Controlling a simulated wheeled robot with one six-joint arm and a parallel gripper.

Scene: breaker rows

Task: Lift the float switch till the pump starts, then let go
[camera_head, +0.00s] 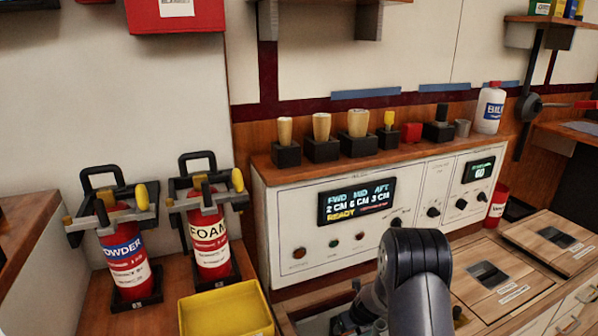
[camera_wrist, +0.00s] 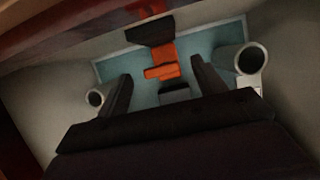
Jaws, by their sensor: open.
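In the wrist view an orange part (camera_wrist: 162,62), which looks like the float switch, sits below a black block (camera_wrist: 150,31) on the blue-grey floor of a recess. My gripper (camera_wrist: 163,85) is open, its two dark fingers on either side of the near end of the orange part. I cannot tell whether they touch it. A small grey piece (camera_wrist: 175,92) shows between the fingers. In the head view my arm reaches down into the open bay, and its links hide the gripper and float. The panel display (camera_head: 357,201) reads FWD 2 CM, MID 6 CM, AFT 3 CM, READY.
A grey pipe end (camera_wrist: 97,97) stands left of the fingers and a larger one (camera_wrist: 242,60) right. Wooden hatch covers (camera_head: 495,275) lie right of the bay. A yellow bin (camera_head: 226,310) and two red extinguishers (camera_head: 208,243) stand left. The white panel (camera_head: 290,215) rises behind.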

